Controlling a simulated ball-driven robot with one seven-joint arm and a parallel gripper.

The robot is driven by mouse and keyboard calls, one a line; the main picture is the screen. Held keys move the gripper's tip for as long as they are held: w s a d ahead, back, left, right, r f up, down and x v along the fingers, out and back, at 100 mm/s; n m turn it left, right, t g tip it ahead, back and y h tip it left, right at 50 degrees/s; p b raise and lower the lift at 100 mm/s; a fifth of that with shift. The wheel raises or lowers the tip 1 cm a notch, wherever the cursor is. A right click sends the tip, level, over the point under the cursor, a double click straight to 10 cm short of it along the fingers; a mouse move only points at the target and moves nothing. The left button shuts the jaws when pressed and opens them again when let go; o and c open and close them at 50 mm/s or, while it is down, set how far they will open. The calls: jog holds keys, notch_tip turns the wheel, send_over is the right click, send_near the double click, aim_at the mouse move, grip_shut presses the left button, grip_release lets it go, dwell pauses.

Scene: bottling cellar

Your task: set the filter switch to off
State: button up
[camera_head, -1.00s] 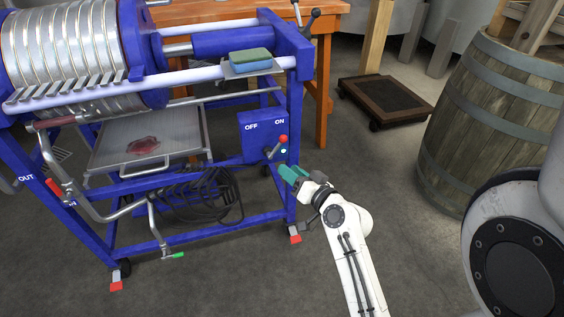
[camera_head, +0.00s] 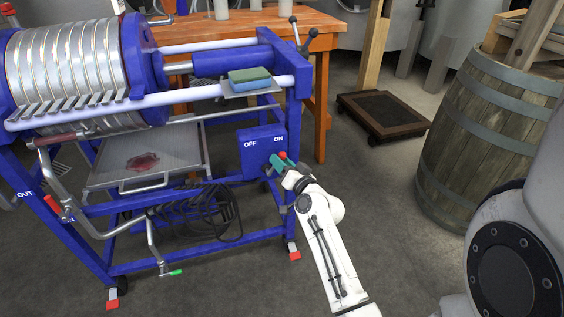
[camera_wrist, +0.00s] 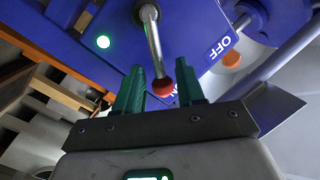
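The filter switch box (camera_head: 261,147) is blue, with OFF lettered on its left and ON on its right. Its lever, a metal rod with a red knob (camera_head: 282,156), leans toward the ON side in the head view. In the wrist view the lever (camera_wrist: 154,45) ends in the red knob (camera_wrist: 163,87), and the OFF label (camera_wrist: 220,46) shows to its right. My gripper (camera_head: 277,163) has teal fingers and is at the lever. In the wrist view my gripper (camera_wrist: 160,85) is open, with the knob between its fingers and gaps showing; contact cannot be told.
The blue filter frame (camera_head: 293,180) stands around the box. A sponge (camera_head: 250,80) lies on a small ledge above it. A cable coil (camera_head: 205,212) hangs below left. A wooden barrel (camera_head: 490,140) and a low dolly (camera_head: 384,114) stand right. A green light (camera_wrist: 103,41) glows near the lever.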

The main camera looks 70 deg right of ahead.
jog(key=shift+c, duration=0.4)
grip_shut()
